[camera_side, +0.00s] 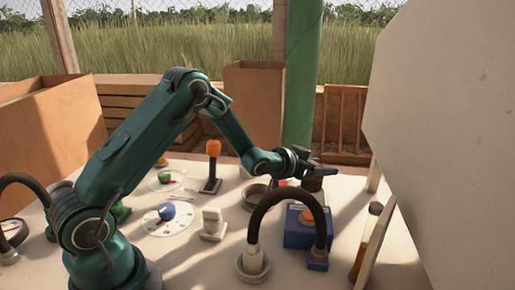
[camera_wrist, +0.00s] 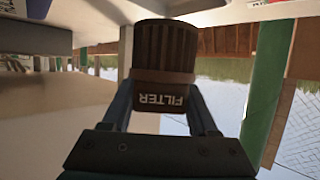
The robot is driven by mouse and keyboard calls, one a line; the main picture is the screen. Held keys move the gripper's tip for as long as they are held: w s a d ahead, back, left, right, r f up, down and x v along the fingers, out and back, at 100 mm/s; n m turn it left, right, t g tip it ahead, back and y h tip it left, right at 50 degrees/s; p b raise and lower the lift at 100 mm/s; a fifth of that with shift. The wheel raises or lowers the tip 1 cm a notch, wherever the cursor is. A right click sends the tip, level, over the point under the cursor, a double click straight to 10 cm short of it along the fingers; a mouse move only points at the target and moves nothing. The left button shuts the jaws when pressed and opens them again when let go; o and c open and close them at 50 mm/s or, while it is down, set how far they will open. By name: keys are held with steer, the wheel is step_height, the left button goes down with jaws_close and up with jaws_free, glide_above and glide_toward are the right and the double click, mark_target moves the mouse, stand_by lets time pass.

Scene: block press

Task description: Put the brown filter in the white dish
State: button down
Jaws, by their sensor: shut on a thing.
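My gripper (camera_side: 318,170) is shut on the brown filter (camera_side: 312,185), held above the right part of the table in the side view. In the wrist view the filter (camera_wrist: 165,45) is a dark brown ribbed cylinder with a smooth band lettered FILTER, upside down in the picture. The fingers of my gripper (camera_wrist: 162,92) lie on either side of the band. I cannot tell for sure which thing is the white dish. A round grey-rimmed dish (camera_side: 248,203) stands left of the filter, partly hidden by a black hose.
The black curved hose (camera_side: 290,188) arches up in front of my gripper. A blue box (camera_side: 300,238) with an orange top stands below it. A bottle (camera_side: 366,240) and a large pale panel (camera_side: 450,120) are at right. A white stand (camera_side: 213,225) and dial plates (camera_side: 168,221) are left.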

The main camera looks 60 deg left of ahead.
steer(key=shift+d+f, duration=0.1)
steer(key=shift+f, duration=1.95)
steer(key=shift+f, duration=0.1)
steer(key=shift+c, duration=0.8)
jaws_free()
steer(key=shift+f, duration=0.1)
